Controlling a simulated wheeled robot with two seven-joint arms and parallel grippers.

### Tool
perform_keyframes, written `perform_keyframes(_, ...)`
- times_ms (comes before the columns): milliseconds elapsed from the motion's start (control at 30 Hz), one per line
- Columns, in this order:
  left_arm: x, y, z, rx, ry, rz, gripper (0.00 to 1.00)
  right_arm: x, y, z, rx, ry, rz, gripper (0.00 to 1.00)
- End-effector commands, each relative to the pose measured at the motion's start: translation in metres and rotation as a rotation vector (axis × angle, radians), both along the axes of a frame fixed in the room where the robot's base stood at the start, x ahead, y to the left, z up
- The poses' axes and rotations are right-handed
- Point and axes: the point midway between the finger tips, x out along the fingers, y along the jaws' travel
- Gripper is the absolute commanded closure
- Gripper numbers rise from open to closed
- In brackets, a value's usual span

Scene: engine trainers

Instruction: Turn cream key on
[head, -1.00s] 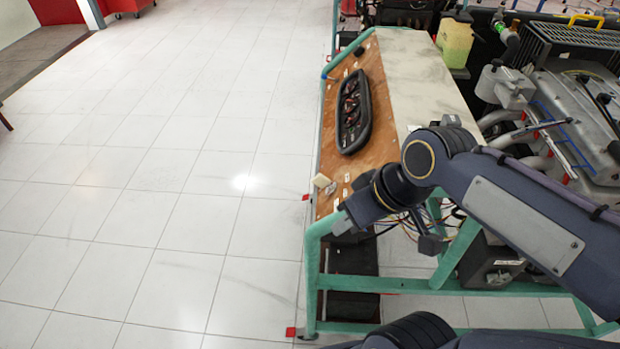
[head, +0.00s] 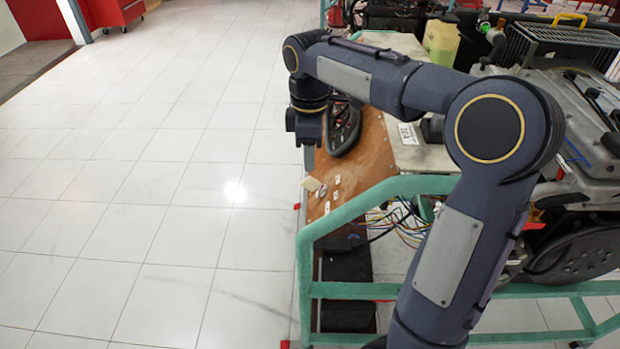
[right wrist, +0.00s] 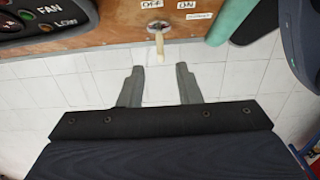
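The cream key (right wrist: 160,46) sits in a round metal switch on the orange-brown wooden panel (right wrist: 120,25), below the OFF label (right wrist: 151,3). The ON label (right wrist: 187,4) is to its right. The key's free end points at my right gripper (right wrist: 159,67). That gripper is open and empty, with one finger on each side of the key's line; the key's end is just ahead of the fingertips. My left gripper is not in view.
A black instrument cluster (head: 345,128) is on the panel, partly hidden by my right arm; it shows in the wrist view (right wrist: 40,22) too. A green frame (head: 375,200) surrounds the panel, with loose wires (head: 400,222) nearby. The tiled floor (head: 150,200) to the left is clear.

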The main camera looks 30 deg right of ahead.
Motion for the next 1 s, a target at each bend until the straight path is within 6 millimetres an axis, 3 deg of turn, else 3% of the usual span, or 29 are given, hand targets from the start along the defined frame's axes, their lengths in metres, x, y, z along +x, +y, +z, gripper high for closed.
perform_keyframes(400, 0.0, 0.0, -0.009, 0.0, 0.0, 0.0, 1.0, -0.001, 0.0, -0.062, 0.001, 0.001, -0.004, 0.69)
perform_keyframes(767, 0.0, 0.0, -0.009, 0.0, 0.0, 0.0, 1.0, -0.001, 0.0, -0.07, 0.002, -0.001, -0.004, 0.69)
perform_keyframes(1000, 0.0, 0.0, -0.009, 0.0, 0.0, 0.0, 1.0, -0.001, 0.0, -0.07, 0.002, -0.001, -0.005, 0.97)
